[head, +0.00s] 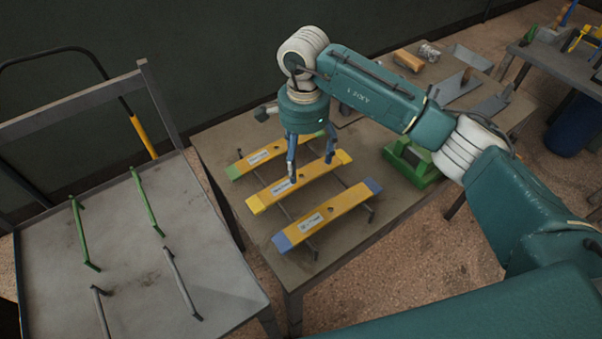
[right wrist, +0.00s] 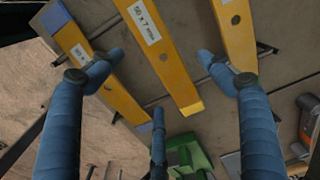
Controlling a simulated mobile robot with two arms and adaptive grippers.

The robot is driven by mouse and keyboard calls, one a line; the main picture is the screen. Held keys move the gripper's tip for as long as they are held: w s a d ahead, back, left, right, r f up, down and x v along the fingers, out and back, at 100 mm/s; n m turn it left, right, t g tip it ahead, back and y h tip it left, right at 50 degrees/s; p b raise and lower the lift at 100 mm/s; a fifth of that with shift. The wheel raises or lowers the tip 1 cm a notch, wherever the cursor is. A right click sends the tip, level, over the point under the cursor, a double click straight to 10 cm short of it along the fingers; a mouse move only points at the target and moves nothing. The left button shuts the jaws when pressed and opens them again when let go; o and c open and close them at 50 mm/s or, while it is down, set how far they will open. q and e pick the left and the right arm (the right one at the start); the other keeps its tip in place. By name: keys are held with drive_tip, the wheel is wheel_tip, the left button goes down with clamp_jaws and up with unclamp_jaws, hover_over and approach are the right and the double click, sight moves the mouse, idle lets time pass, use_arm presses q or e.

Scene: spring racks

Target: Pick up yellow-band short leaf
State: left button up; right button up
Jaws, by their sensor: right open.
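The yellow-band leaf (head: 267,196) is the middle of three yellow leaves on the brown table, with lighter yellow ends and a white label. In the right wrist view the middle leaf (right wrist: 178,70) runs between my spread fingers. My right gripper (head: 311,168) is open above this leaf, pointing down, with blue fingers apart. It also shows in the right wrist view (right wrist: 160,57), holding nothing. Whether the fingertips reach down beside the leaf is hard to tell. My left gripper is not in view.
A blue-ended leaf (head: 330,213) lies in front and a green-ended leaf (head: 262,157) behind, both close by on dark supports. A green tool (head: 411,165) stands right on the table (head: 355,258). A grey cart (head: 205,277) with green and dark bars is at left.

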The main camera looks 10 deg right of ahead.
sight(304, 178)
drive_tip(key=shift+f, duration=0.7)
drive_tip(key=f+p, duration=0.2)
drive_tip(key=f, duration=0.1)
drive_tip(key=f+p, duration=0.1)
drive_tip(key=shift+s+f, duration=0.2)
drive_tip(key=shift+s, duration=0.05)
drive_tip(key=shift+f, duration=0.4)
drive_tip(key=shift+w, duration=0.1)
drive_tip(key=c, duration=1.3)
drive_tip(key=shift+w+r, duration=0.1)
drive_tip(key=c, duration=0.3)
drive_tip(key=shift+c, duration=0.2)
